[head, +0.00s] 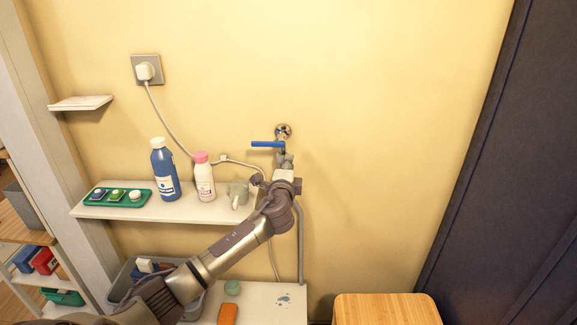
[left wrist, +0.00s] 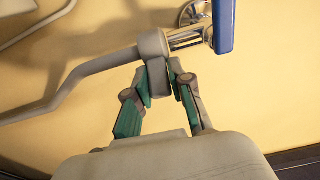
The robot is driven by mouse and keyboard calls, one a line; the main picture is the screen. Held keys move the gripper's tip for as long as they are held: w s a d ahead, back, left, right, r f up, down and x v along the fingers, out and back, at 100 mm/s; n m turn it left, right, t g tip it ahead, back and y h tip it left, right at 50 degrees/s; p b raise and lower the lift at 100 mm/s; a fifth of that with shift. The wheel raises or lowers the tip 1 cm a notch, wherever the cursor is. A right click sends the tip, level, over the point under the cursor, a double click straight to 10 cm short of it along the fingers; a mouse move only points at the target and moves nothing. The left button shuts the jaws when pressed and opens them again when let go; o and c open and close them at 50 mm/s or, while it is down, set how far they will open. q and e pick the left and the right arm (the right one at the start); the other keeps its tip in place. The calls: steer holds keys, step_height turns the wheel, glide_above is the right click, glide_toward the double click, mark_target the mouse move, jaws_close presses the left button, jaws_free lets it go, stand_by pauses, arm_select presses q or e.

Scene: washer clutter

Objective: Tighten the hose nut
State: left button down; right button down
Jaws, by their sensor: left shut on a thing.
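A wall tap with a blue lever handle (head: 267,144) sits on the yellow wall; the lever also shows in the left wrist view (left wrist: 224,25). The tap's metal spout (left wrist: 186,38) meets a grey hose nut (left wrist: 153,48), from which the grey hose (left wrist: 85,73) runs off. My left gripper (left wrist: 161,82) is shut on the nut, a green-padded finger on either side. In the head view my left gripper (head: 286,163) is just below the lever, and the nut is largely hidden there. The grey hose (head: 301,245) hangs down beside my arm. My right gripper is not in view.
A white shelf (head: 120,212) left of the tap holds a blue bottle (head: 163,170), a pink-capped bottle (head: 204,178), a mug (head: 238,195) and a green tray (head: 102,203). A cable runs from a wall plug (head: 145,71). A wooden-topped stool (head: 385,309) stands lower right.

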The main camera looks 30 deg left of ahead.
arm_select(q)
steer(key=shift+w+d+f+n+y+b, duration=0.2)
steer(key=shift+n+y+b, duration=0.1)
steer(key=shift+y+b, duration=0.2)
steer(key=shift+r+n+g+y, duration=0.15)
steer(key=shift+n+g+y, duration=0.25)
steer(key=shift+g+y, duration=0.15)
steer(key=c, duration=1)
jaws_free()
steer(key=shift+a, duration=0.1)
steer(key=shift+c, duration=0.2)
steer(key=v, duration=1.2)
